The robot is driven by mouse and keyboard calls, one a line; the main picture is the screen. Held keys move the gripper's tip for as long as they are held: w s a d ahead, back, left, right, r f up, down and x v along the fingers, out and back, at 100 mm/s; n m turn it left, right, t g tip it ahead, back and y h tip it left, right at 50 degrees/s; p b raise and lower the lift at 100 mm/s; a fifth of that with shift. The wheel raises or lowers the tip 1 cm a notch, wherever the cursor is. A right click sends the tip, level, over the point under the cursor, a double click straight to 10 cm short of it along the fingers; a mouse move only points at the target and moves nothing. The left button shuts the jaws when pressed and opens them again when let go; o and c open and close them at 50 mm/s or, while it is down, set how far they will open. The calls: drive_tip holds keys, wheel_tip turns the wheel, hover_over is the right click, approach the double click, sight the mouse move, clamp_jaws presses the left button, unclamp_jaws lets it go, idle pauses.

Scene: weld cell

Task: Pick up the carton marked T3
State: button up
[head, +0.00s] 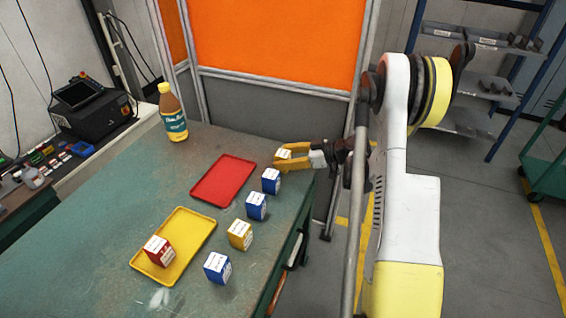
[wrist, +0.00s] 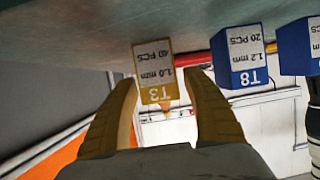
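The yellow carton marked T3 (wrist: 157,78) stands on the table edge in the wrist view, its label upside down. In the head view it shows as a small yellow and white carton (head: 283,154) at the table's far right corner, partly hidden by the fingers. My gripper (head: 288,157) reaches it from the right, level with it. In the wrist view my gripper (wrist: 162,80) is open, with the carton between its fingertips. The left finger is close to the carton; a gap shows at the right finger.
A blue carton marked T8 (wrist: 240,57) stands beside T3; another blue carton (wrist: 300,45) is further along. The head view also shows another yellow carton (head: 240,235), a front blue carton (head: 217,267), an empty red tray (head: 223,180), a yellow tray (head: 195,240) holding a red carton (head: 158,251), and a bottle (head: 173,115).

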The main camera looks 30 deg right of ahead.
drive_tip(key=c, duration=0.9)
drive_tip(key=shift+c, duration=0.2)
drive_tip(key=shift+r, duration=0.15)
